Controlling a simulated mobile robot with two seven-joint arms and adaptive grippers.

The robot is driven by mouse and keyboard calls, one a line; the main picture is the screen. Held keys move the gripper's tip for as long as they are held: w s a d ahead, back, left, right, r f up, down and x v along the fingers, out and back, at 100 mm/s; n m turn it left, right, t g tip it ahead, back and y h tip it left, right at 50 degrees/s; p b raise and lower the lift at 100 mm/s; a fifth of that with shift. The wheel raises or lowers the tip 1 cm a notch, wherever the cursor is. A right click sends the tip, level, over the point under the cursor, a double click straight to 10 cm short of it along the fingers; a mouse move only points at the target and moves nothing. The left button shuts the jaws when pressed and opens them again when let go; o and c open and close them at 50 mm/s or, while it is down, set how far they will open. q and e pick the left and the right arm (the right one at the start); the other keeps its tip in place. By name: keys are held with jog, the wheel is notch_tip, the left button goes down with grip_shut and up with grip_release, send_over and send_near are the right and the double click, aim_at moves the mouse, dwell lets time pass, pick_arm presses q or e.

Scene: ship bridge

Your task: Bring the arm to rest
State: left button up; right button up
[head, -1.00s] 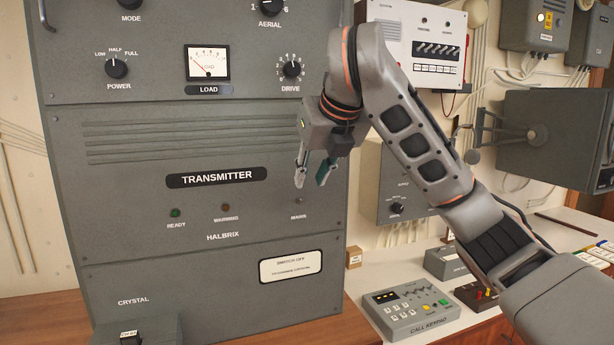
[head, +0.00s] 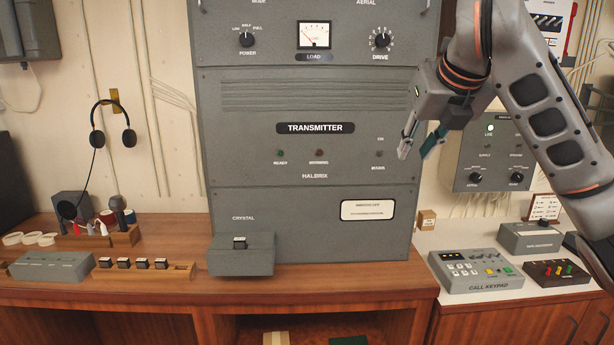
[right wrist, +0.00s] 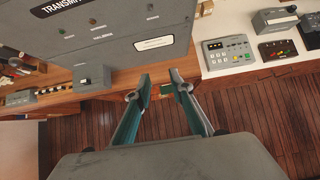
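My right gripper (head: 420,150) hangs in front of the right side of the grey transmitter (head: 290,220), its fingers pointing down. In the right wrist view its two fingers (right wrist: 160,85) are apart with nothing between them, above the bench edge and the wooden floor. My right arm (head: 535,110) comes in from the right, bent at the elbow. My left gripper is in neither view now.
A crystal socket box (head: 241,262) stands at the transmitter's foot, with a crystal rack (head: 145,271) to its left. A headset (head: 112,130) hangs on the wall. A call keypad (head: 475,271) lies on the white counter, right. The floor (right wrist: 110,130) looks clear.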

jog(key=w+d+f+m+t+h, duration=0.1)
jog(key=w+d+f+t+h, duration=0.2)
jog(key=w+d+f+h, duration=0.45)
jog(key=d+f+t+h, duration=0.35)
jog(key=d+h, duration=0.25)
jog(key=d, duration=0.5)
jog(key=s+a+f+n+t+y, duration=0.2)
jog(key=s+a+f+n+y, duration=0.35)
jog(key=f+n, duration=0.45)
jog(key=s+a+f+n+t+y, duration=0.2)
jog(key=s+a+f+n+y, duration=0.4)
jog(key=f+n, duration=0.45)
jog(key=s+a+f+n+t+y, duration=0.2)
jog(key=s+a+f+n+y, duration=0.4)
jog(key=n, duration=0.6)
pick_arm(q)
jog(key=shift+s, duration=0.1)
pick_arm(e)
jog(key=s+f+n+g, duration=0.2)
jog(key=s+f, duration=0.4)
jog(key=f, duration=0.4)
jog(key=s+d+f+n+g+h, duration=0.1)
jog(key=s+f+n+g, duration=0.2)
jog(key=f, duration=0.7)
jog(key=s+f+n+g+h, duration=0.1)
jog(key=s+f+n+g, duration=0.2)
jog(key=s+f, duration=0.7)
jog(key=shift+d+g, duration=0.2)
jog(key=shift+g, duration=0.95)
